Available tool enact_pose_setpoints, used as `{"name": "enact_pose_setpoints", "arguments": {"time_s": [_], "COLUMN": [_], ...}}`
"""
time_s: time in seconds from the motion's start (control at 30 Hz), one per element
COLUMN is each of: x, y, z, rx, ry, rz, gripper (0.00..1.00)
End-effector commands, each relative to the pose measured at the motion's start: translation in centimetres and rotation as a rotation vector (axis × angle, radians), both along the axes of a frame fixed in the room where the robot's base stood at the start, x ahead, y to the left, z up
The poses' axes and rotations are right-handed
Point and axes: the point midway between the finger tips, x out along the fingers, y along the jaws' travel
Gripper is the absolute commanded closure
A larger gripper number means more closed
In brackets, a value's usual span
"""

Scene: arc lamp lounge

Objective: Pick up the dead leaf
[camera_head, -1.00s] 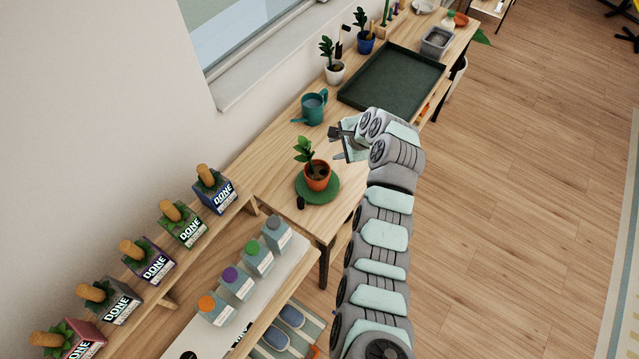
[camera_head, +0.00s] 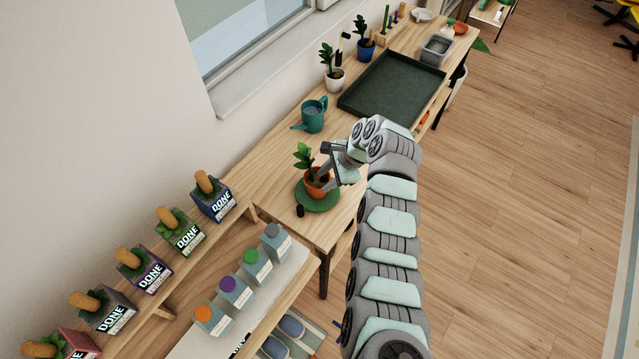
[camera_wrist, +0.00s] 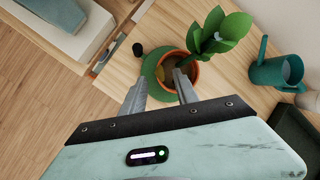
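A potted plant with green leaves (camera_head: 303,157) stands in an orange-brown pot (camera_head: 314,190) on a round green mat (camera_head: 325,202). In the wrist view the plant (camera_wrist: 220,30) leans right from its pot (camera_wrist: 165,70). I cannot clearly make out a dead leaf; the soil shows brown, with a small pale patch near one fingertip. My gripper (camera_head: 327,167) is at the pot's right side. In the wrist view my gripper (camera_wrist: 159,74) has its fingers apart with nothing seen held, one tip over the pot, the other beside it. Its body hides part of the pot in the head view.
A small dark object (camera_head: 300,211) lies beside the mat. A teal watering can (camera_head: 313,114) and a dark green tray (camera_head: 390,88) stand farther back. Bare wood lies left of the plant.

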Motion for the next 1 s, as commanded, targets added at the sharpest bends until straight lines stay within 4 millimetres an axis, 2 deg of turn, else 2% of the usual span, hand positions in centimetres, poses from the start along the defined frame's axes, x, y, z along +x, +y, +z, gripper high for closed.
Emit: {"name": "enact_pose_setpoints", "arguments": {"time_s": [0.33,0.63,1.0], "x": [0.2,0.3,0.3], "y": [1.5,1.6,1.6], "z": [-3.5,-3.7,-3.7], "rx": [0.0,0.0,0.0], "ry": [0.004,0.001,0.001], "rz": [0.001,-0.002,-0.002], "gripper": [0.64,0.64,0.94]}}
